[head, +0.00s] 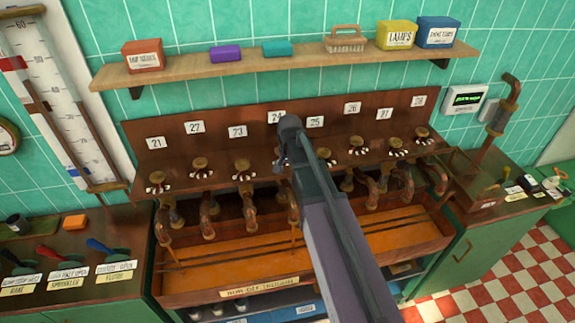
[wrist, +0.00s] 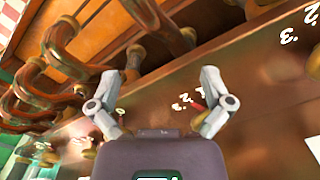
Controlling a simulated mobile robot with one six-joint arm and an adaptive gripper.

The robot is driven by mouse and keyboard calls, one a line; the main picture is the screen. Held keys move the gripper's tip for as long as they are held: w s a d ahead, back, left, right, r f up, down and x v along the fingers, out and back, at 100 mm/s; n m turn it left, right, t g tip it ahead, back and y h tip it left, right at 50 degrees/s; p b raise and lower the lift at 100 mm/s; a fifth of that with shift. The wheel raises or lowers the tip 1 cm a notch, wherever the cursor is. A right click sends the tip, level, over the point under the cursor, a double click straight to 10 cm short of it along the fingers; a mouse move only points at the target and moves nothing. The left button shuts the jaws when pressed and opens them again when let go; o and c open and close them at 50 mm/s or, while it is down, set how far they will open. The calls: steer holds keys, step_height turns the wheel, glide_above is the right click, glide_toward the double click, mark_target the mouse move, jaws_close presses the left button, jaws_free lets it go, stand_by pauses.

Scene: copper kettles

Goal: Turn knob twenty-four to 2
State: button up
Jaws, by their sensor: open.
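The label for knob twenty-four (head: 275,117) shows on the brown panel (head: 190,147), just left of my arm. The knob itself is hidden behind my arm and gripper in the head view. My gripper (head: 281,163) is at the panel in front of that place. In the wrist view my gripper (wrist: 162,76) is open, its two fingers spread apart with nothing held between them. White dial digits (wrist: 178,106) and a small red mark (wrist: 197,101) show on the panel between the fingers. I cannot tell where the knob points.
Other brass knobs, such as one under 23 (head: 241,164) and one under 26 (head: 356,142), stand on both sides. Curved copper spouts (head: 208,208) hang below them over a wooden trough (head: 240,262). A shelf (head: 285,63) with boxes runs above.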

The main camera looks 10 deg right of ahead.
steer(key=s+f+n+b, duration=0.3)
steer(key=s+f+b, duration=0.1)
steer(key=s, duration=0.4)
steer(key=s+f+n+b, duration=0.3)
steer(key=s+f+b, duration=0.1)
steer(key=s, duration=0.4)
steer(key=shift+f, duration=0.45)
steer(key=shift+d, duration=0.1)
steer(key=shift+s+f+b, duration=0.15)
steer(key=shift+s+b, duration=0.1)
steer(key=shift+b, duration=0.1)
